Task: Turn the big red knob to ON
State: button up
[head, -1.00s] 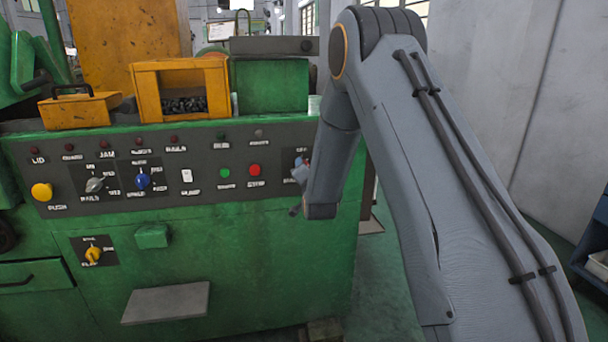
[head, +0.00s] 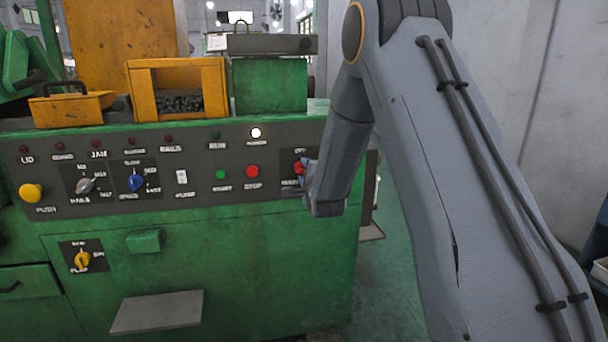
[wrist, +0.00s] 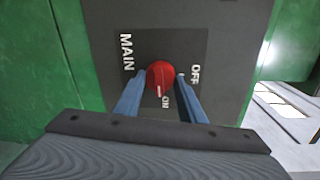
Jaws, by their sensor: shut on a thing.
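The big red knob (wrist: 160,76) sits on a dark plate (wrist: 215,50) marked MAIN, OFF and ON in the wrist view. Its white pointer mark lies on the side towards the ON label. My gripper (wrist: 159,92) is shut on the knob, one blue finger on each side. In the head view the knob (head: 299,167) shows as a small red spot at the right end of the control panel, partly hidden by my gripper (head: 304,175).
The grey panel (head: 220,150) also carries a red button (head: 252,171), a green button (head: 221,174), a blue knob (head: 135,182) and a yellow button (head: 31,193). A white lamp (head: 256,133) is lit. A shelf (head: 157,312) juts out below.

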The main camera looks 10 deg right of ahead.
jog(key=shift+f+m, duration=0.1)
jog(key=shift+m, duration=0.3)
jog(key=o, duration=1)
jog(key=shift+o, duration=0.2)
jog(key=shift+s, duration=0.1)
jog(key=s+b, duration=0.1)
jog(key=s, duration=0.6)
jog(key=shift+s+r, duration=0.35)
jog(key=shift+d+f, duration=0.1)
